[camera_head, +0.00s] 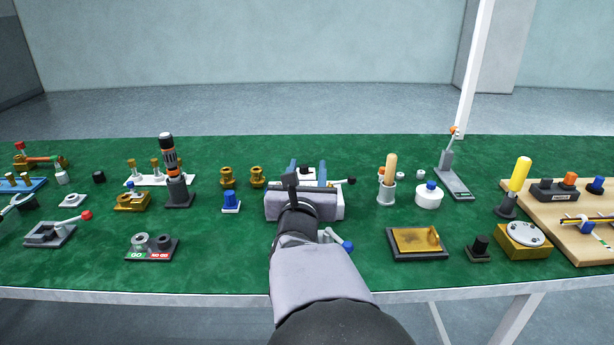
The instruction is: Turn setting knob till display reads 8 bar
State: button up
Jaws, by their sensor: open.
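My gripper (308,165) reaches away over the middle of the green table. Its two blue fingers stand apart, with a white piece partly visible between and beyond them. My gripper body and arm hide what lies beneath them. No display with a readable pressure value shows, and I cannot tell which part is the setting knob. A black knob-like part on a dark square base (479,247) stands at the front right, apart from my gripper. A blue-topped part on a white base (231,201) stands left of my gripper.
A screwdriver-like tool (168,160) stands upright in a dark holder at left. A GO/NO GO gauge block (151,248) lies at front left. A dark tray (393,255) and a wooden board (591,246) are at right. Open green table (215,260) shows left of my arm.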

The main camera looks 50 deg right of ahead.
jog(key=a+f+m+g+h+p, duration=0.1)
jog(key=a+f+m+g+p, duration=0.1)
jog(key=m+g+p, duration=0.1)
jog(key=a+f+m+g+h+p, duration=0.1)
jog(key=a+f+m+g+p, duration=0.1)
jog(key=m+g, duration=0.3)
jog(key=s+a+f+m+g+p, duration=0.1)
jog(key=a+f+m+g+p, duration=0.1)
jog(key=g, duration=0.4)
jog(key=shift+s+a+f+m+g+h+p, duration=0.1)
jog(key=shift+f+m+g+h+p, duration=0.1)
jog(key=shift+m+p, duration=0.35)
jog(key=shift+a+f+m+g+h+p, duration=0.1)
jog(key=shift+f+m+h+p, duration=0.15)
jog(key=shift+m, duration=0.5)
jog(key=a+f+n, duration=0.1)
jog(key=a, duration=0.1)
jog(key=a+f+n+t+h, duration=0.1)
jog(key=a+f+n, duration=0.1)
jog(key=shift+s, duration=0.2)
jog(key=shift+s+d, duration=0.2)
jog(key=shift+d, duration=1.65)
jog(key=shift+s+d, duration=0.2)
jog(key=shift+d, duration=1.65)
jog(key=shift+n, duration=0.3)
grip_shut()
